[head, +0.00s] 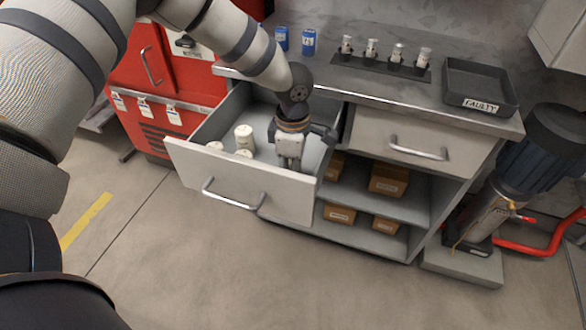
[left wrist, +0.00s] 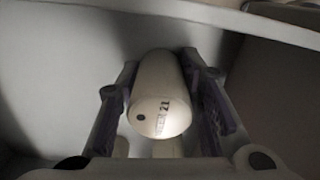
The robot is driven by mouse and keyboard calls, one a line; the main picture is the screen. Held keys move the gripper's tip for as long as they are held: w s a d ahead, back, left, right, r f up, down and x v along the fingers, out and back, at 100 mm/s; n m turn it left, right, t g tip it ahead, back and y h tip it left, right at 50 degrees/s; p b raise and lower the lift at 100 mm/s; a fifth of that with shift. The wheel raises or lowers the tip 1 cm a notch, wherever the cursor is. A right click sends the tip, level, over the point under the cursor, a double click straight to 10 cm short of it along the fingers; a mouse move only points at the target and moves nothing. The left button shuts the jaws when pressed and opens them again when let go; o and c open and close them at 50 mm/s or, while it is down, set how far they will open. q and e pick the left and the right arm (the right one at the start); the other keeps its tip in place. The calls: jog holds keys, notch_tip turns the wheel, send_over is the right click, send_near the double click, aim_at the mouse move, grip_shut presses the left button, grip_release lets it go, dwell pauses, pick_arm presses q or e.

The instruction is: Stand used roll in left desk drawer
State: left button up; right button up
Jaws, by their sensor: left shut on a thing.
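The left desk drawer (head: 243,182) is pulled open. Several short white rolls stand in its left part, one of them this upright roll (head: 244,136). My left gripper (head: 289,163) points down inside the drawer, to the right of those rolls. In the head view the held roll is hidden by the gripper and the drawer front. I cannot tell whether it touches the drawer floor. My right gripper is not in view.
On the desk top (head: 375,87) stand two blue cans (head: 308,41), a rack (head: 381,66) with several small vials, and a black tray (head: 480,88) marked FAULTY. A red cabinet (head: 160,70) stands left, a pump (head: 510,190) right.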

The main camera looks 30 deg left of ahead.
pick_arm(q)
jog(key=shift+f, duration=0.15)
jog(key=o, duration=1.3)
notch_tip(320, 180, up, 12)
jog(key=shift+r+p, duration=0.25)
jog(key=shift+p, duration=0.3)
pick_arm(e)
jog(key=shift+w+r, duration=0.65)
